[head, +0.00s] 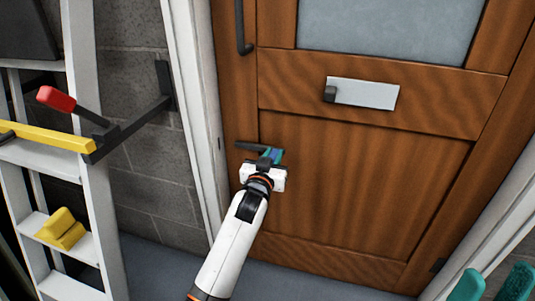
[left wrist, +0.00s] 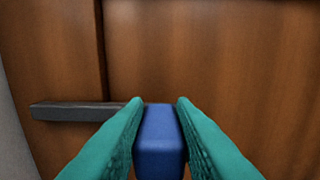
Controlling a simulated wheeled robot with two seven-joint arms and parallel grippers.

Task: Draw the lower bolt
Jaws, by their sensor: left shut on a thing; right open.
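The lower bolt is a dark bar (head: 249,147) lying level, low on the left side of the brown door (head: 365,180). In the left wrist view the bar (left wrist: 68,111) runs left from a blue grip block (left wrist: 158,140), across a dark seam, to near the pale frame edge. My left gripper (head: 272,157) is at the door and shut on the blue block, with one green finger on each side of it in the left wrist view (left wrist: 158,104). The fingers hide part of the bar's right end. My right gripper (head: 492,286) is open and empty at the bottom right corner, away from the bolt.
A dark pull handle (head: 243,25) is above on the door, and a pale plate with a dark knob (head: 365,93) is at mid-height. A white ladder (head: 92,150) with yellow items and a red-ended lever (head: 57,99) stand left. Grey floor is clear before the door.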

